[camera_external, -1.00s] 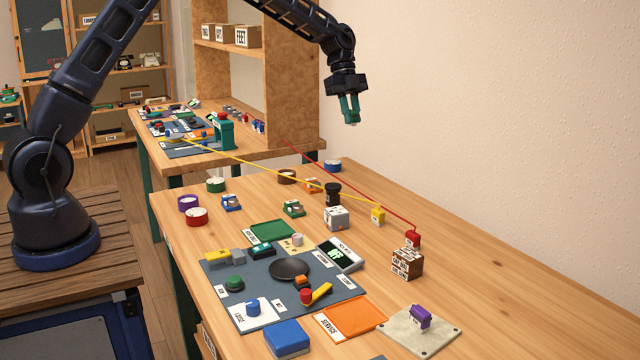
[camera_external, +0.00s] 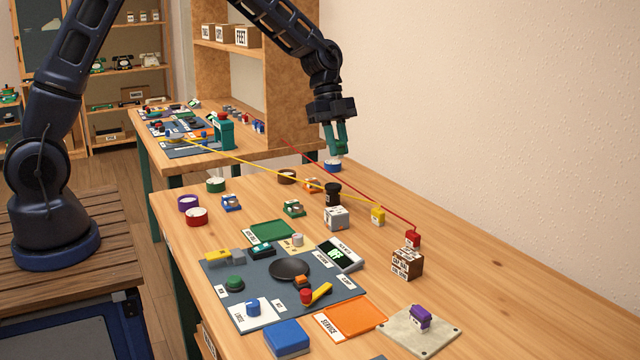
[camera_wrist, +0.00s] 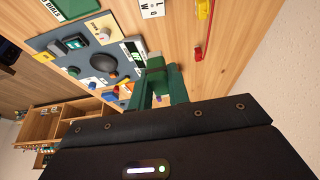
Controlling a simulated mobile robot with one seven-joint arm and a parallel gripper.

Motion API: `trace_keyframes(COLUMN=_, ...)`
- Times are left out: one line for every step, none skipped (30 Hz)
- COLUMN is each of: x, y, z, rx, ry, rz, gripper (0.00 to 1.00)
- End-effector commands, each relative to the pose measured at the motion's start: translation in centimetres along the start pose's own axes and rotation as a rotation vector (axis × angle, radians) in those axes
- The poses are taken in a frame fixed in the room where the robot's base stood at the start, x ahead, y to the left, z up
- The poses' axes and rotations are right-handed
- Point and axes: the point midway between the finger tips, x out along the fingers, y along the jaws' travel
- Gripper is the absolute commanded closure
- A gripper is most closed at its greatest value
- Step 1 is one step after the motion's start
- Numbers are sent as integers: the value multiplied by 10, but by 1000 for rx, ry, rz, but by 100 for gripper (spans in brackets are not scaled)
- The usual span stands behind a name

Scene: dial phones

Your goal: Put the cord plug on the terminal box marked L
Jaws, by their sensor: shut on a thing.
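A red cord plug (camera_external: 413,239) stands at or on a brown lettered box (camera_external: 407,263) at the right; a red cord runs from it to the back. A yellow cord plug (camera_external: 377,215) with a yellow cord stands on the table behind it. A grey box with dark marks (camera_external: 336,217) stands left of the yellow plug. My gripper (camera_external: 338,150) points down above the table's far end, apart from the plugs and boxes.
A grey mat (camera_external: 225,280) with a dark dial and small parts lies at front left. An orange tray (camera_external: 365,310) and a beige plate (camera_external: 440,335) with a purple piece lie in front. A black post (camera_external: 332,193) stands by the grey box. The table's right side is clear.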

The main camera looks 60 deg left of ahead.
Motion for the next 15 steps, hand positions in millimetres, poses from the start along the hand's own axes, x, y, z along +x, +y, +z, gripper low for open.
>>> trace_keyframes(x=12, y=0, z=4, rx=-2, ry=0, rz=3, gripper=100)
trace_keyframes(x=18, y=0, z=7, rx=-3, ry=1, rz=3, gripper=100)
trace_keyframes(x=26, y=1, z=10, rx=-2, ry=1, rz=4, gripper=100)
trace_keyframes(x=32, y=1, z=12, rx=-1, ry=1, rz=4, gripper=100)
trace_keyframes(x=38, y=1, z=15, rx=-1, ry=1, rz=4, gripper=100)
trace_keyframes(x=46, y=1, z=18, rx=-1, ry=0, rz=4, gripper=100)
trace_keyframes(x=52, y=0, z=20, rx=-1, ry=0, rz=3, gripper=100)
trace_keyframes(x=57, y=0, z=23, rx=-1, ry=1, rz=3, gripper=100)
trace_keyframes(x=64, y=0, z=26, rx=-2, ry=1, rz=3, gripper=100)
trace_keyframes(x=69, y=0, z=28, rx=-1, ry=0, rz=2, gripper=100)
trace_keyframes(x=73, y=0, z=30, rx=-1, ry=0, rz=2, gripper=100)
trace_keyframes(x=78, y=0, z=32, rx=-1, ry=0, rz=2, gripper=100)
trace_keyframes(x=81, y=0, z=33, rx=-1, ry=0, rz=2, gripper=100)
trace_keyframes(x=83, y=0, z=34, rx=-1, ry=1, rz=1, gripper=100)
trace_keyframes(x=86, y=0, z=35, rx=-1, ry=1, rz=0, gripper=100)
